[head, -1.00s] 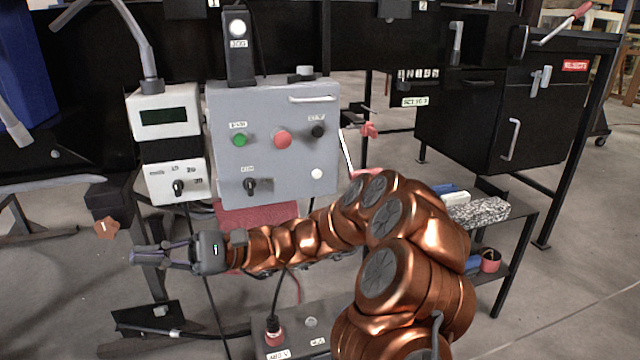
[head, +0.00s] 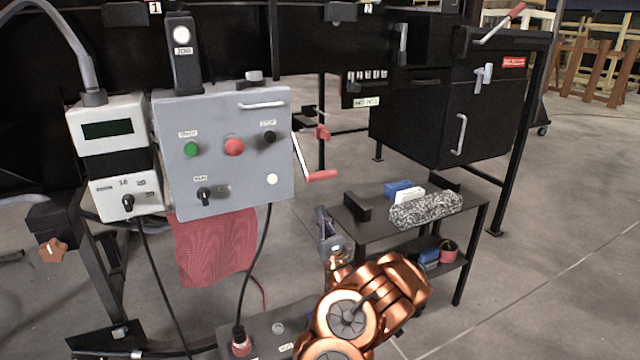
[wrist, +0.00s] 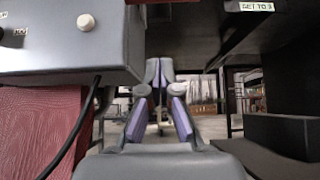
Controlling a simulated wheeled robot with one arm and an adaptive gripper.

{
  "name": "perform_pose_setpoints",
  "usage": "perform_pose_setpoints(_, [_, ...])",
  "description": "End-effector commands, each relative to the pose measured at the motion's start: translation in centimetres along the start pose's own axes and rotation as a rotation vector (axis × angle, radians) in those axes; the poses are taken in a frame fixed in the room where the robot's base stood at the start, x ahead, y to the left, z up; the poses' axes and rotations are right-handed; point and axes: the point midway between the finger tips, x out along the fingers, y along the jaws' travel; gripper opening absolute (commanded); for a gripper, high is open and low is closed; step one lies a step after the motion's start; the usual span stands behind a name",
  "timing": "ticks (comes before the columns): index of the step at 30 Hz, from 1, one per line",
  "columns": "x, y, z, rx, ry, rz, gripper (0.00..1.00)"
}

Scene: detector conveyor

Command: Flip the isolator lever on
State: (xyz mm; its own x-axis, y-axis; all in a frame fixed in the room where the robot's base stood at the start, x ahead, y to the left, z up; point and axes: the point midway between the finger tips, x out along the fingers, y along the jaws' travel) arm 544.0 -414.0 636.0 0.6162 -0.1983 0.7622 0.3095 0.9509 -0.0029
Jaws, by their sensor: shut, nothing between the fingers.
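A lever with a pale rod and red grip (head: 322,175) is at the right side of the grey control box (head: 222,190), sloping down to the right. I take it for the isolator lever, but no label on it is readable. Another red-gripped lever (head: 503,22) is at the far upper right. My gripper (head: 322,213) is below the box-side lever, apart from it in the picture, in front of the low table. In the wrist view, my gripper (wrist: 158,66) has its fingertips together with nothing between them. Neither lever is recognisable there.
A low table (head: 375,232) right of my gripper holds a speckled roll and small boxes. A red cloth (head: 215,250) and black cables hang under the control box. The box's underside edge is close at the upper left in the wrist view. Open floor lies at the right.

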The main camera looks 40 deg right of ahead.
Motion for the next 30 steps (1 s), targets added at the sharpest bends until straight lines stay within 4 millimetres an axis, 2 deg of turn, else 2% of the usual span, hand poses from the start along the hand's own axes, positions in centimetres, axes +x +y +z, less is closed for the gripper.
perform_pose_setpoints(3, [-0.5, -0.9, -0.1, -0.016, 0.004, -0.018, 0.00])
perform_pose_setpoints(16, [0.0, -0.8, -0.1, -0.015, 0.002, -0.016, 0.00])
perform_pose_setpoints(20, [1.1, -0.7, -0.1, -0.015, 0.000, -0.013, 0.00])
perform_pose_setpoints(30, [5.5, -0.7, -0.2, -0.013, 0.000, -0.013, 0.00])
